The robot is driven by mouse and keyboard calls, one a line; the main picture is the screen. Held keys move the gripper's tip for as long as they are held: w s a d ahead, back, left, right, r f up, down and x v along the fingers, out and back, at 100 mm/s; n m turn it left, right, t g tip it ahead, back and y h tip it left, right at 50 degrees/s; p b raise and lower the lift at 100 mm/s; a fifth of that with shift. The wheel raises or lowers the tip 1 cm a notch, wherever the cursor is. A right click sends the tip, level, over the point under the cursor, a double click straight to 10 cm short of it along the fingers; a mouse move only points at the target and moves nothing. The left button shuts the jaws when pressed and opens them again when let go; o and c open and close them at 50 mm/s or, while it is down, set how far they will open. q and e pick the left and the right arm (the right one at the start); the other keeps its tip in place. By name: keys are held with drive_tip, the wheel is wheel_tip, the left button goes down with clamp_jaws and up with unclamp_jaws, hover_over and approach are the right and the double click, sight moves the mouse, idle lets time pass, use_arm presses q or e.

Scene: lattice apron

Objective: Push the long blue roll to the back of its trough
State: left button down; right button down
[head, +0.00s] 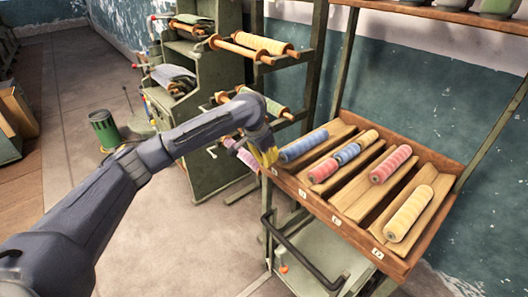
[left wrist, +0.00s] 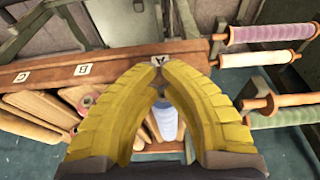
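The long blue roll (head: 304,146) lies lengthwise in the leftmost trough of the slanted wooden tray (head: 440,158). In the left wrist view the blue roll (left wrist: 165,121) shows in the gap framed by the yellow fingers. My left gripper (head: 268,158) is at the front rim of that trough, just off the roll's near end. In the left wrist view the gripper (left wrist: 158,70) has its fingertips together, with nothing visible between them, by the label A (left wrist: 156,60). I cannot tell whether it touches the roll. My right gripper is not in view.
Neighbouring troughs hold a roll row of pink, blue and yellow (head: 347,153), a pink roll (head: 391,164) and a cream roll (head: 408,213). Wooden dividers separate them. A green rack with spools (head: 262,43) stands close on the left. A green bin (head: 104,128) is on the floor.

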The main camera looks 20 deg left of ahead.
sight(278, 165)
use_arm(q)
drive_tip(key=w+d+f, duration=0.2)
drive_tip(key=shift+w, duration=0.3)
drive_tip(key=shift+w+d, duration=0.3)
drive_tip(key=shift+w, duration=0.3)
drive_tip(key=shift+w, duration=0.15)
